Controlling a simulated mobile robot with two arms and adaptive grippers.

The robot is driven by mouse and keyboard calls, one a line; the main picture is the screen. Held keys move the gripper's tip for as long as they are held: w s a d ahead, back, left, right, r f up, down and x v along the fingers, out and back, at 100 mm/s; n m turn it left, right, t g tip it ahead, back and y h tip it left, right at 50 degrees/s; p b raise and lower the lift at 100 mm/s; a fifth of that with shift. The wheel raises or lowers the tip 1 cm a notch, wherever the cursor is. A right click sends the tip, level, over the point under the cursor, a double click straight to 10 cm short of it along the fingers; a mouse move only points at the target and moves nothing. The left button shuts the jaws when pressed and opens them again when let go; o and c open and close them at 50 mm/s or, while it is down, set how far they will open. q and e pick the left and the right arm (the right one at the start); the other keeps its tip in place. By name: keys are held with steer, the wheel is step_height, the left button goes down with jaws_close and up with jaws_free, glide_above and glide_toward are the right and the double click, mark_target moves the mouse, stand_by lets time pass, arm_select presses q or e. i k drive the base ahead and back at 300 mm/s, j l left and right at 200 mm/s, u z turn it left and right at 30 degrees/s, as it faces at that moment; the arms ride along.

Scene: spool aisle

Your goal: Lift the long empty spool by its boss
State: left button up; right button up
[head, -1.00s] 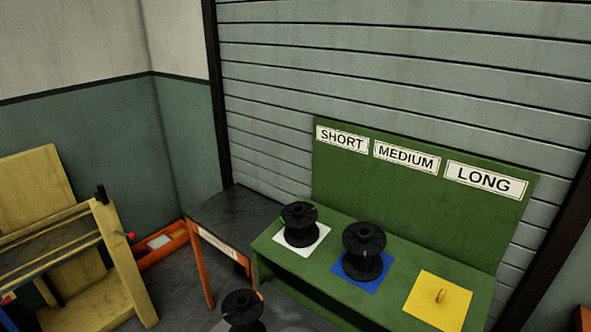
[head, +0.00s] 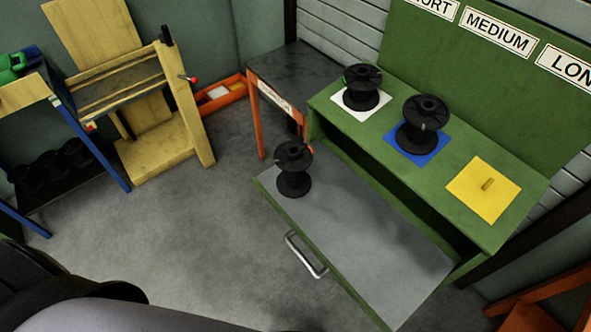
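Another spool (head: 361,88) stands on a white square, with a small green mark. A third spool (head: 424,124) stands on a blue square. The yellow square (head: 483,190) under the LONG sign (head: 567,68) bears only a small upright peg. I cannot tell for sure which spool is the long one or whether each is empty. Neither gripper is in view.
The grey pull-out (head: 375,250) with a metal handle (head: 306,255) juts over the floor. A dark table (head: 300,75) with orange legs stands behind. A yellow wooden rack (head: 150,110) and a blue-framed shelf with dark spools (head: 45,170) stand left. The floor (head: 190,220) between is clear.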

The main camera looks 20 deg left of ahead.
mark_target(293, 157)
steer(key=i+j+z, duration=0.3)
steer(key=j, duration=0.35)
steer(key=i+j+z, duration=0.15)
steer(key=j, duration=0.25)
steer(key=i+l, duration=0.05)
